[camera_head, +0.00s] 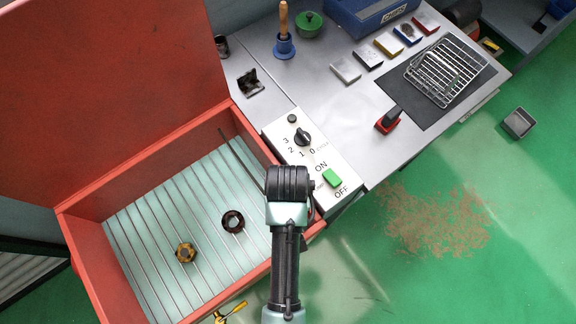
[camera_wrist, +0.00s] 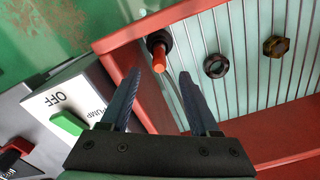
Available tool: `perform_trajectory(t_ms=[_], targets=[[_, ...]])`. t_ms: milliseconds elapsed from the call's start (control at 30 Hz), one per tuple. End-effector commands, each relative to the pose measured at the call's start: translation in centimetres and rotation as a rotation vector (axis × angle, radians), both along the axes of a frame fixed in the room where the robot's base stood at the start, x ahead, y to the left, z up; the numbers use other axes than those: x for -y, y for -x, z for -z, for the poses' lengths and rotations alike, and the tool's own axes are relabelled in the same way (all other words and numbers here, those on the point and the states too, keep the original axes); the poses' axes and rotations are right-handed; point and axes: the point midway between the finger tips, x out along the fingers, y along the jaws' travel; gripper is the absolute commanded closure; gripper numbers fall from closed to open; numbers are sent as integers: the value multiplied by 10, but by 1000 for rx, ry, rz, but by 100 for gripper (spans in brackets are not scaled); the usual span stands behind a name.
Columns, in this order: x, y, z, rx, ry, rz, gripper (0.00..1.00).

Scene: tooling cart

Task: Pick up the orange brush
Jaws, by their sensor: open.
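An orange handle with a dark collar, which looks like the orange brush (camera_wrist: 160,56), shows in the wrist view inside the red box near its corner. My arm appears to hide it in the head view. My gripper (camera_wrist: 159,76) is open and empty, its two dark fingers pointing towards the orange handle. The handle shows between and just beyond the fingertips; I cannot tell the gap in depth. In the head view only the back of my wrist shows, over the box's right side, and the fingertips are hidden.
The open red box (camera_head: 95,255) holds a dark ring (camera_head: 233,221) and a brass nut (camera_head: 185,252) on a ribbed floor. A white switch panel (camera_head: 322,160) stands close beside the box's right wall. The metal bench (camera_head: 330,105) carries a wooden-handled blue tool (camera_head: 284,46) and a wire rack (camera_head: 445,70).

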Motion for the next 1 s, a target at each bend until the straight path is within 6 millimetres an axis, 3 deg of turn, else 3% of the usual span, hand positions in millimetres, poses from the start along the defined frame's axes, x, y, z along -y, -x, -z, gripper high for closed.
perform_trajectory(t_ms=[100,367,633,1000], targets=[[0,0,20,-1,0,0,38],[1,0,38,2,1,0,38],[1,4,75,3,1,0,38],[1,3,83,6,0,0,40]])
